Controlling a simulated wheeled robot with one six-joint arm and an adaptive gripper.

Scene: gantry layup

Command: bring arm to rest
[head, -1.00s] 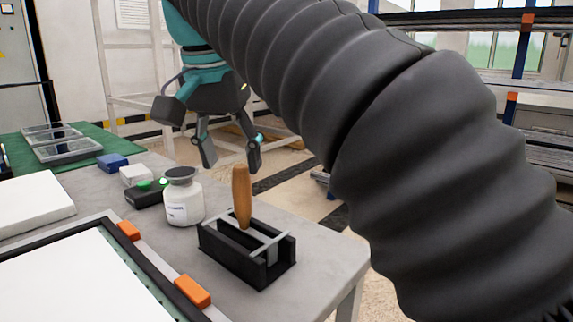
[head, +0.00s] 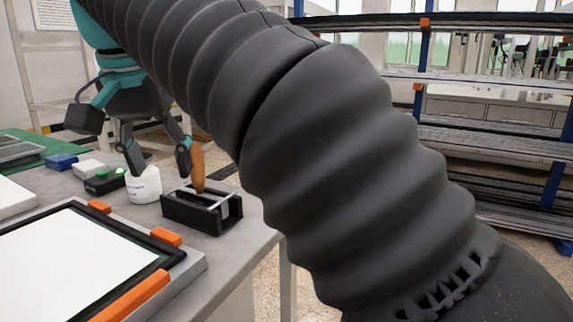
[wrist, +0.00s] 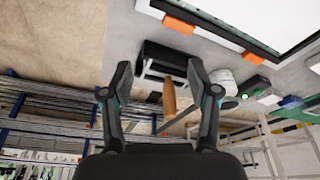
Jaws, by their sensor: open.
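My gripper (head: 158,165) hangs from my raised arm in the upper left of the head view, with its fingers pointing down. Its two fingers are spread apart with nothing between them. In the head view the fingers overlap the white jar (head: 145,188) and come close to the wooden handle (head: 198,170); I cannot tell the exact gap. In the wrist view my gripper (wrist: 160,75) is open, and the handle (wrist: 169,98) shows beyond the fingers. The handle stands upright in a black holder (head: 200,214) on the grey table. My ribbed black arm sleeve fills the middle of the head view.
A framed white panel (head: 75,265) with orange clamps lies on the table (head: 225,262). A black box with a green light (head: 104,183), a white block and a blue block (head: 61,161) sit behind it. A shelf rack (head: 490,130) stands at right.

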